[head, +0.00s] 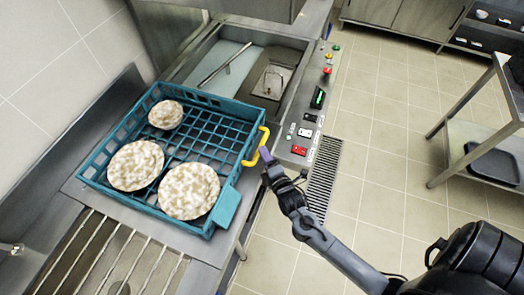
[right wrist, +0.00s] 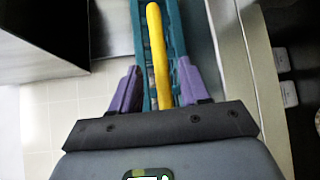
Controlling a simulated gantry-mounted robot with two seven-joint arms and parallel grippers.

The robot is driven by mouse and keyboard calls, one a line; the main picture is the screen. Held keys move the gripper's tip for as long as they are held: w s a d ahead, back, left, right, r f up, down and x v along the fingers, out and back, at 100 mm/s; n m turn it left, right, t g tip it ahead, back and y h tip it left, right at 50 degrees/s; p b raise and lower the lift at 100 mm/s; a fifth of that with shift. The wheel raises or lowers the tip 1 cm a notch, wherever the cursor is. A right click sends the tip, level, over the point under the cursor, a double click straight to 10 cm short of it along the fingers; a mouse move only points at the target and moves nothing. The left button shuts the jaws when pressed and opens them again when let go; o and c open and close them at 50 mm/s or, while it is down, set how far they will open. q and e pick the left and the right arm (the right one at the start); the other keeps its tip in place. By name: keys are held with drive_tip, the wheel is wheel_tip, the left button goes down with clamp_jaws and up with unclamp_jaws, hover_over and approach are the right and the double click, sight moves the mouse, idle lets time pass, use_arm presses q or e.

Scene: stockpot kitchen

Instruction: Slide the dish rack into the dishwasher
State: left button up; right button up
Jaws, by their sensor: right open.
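The teal dish rack (head: 232,133) sits on the metal counter beside the dishwasher and holds three speckled plates or bowls (head: 190,190). A yellow handle (head: 257,147) is on its right side. The dishwasher (head: 283,62) is the open metal bay behind the rack, with a control panel along its right edge. My right gripper (head: 267,157) is at the yellow handle. In the right wrist view its purple fingers (right wrist: 157,88) are open, with the yellow handle (right wrist: 158,62) between them and the teal rack (right wrist: 174,45) beyond. My left gripper is not in view.
The control panel (head: 308,117) with buttons and switches is close beside my right gripper. A slatted metal drainboard (head: 95,255) lies in front of the rack. A tiled wall is on the left. A metal table (head: 480,131) stands at the right; the floor between is clear.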

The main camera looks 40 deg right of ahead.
drive_tip(key=shift+x, duration=1.65)
clamp_jaws()
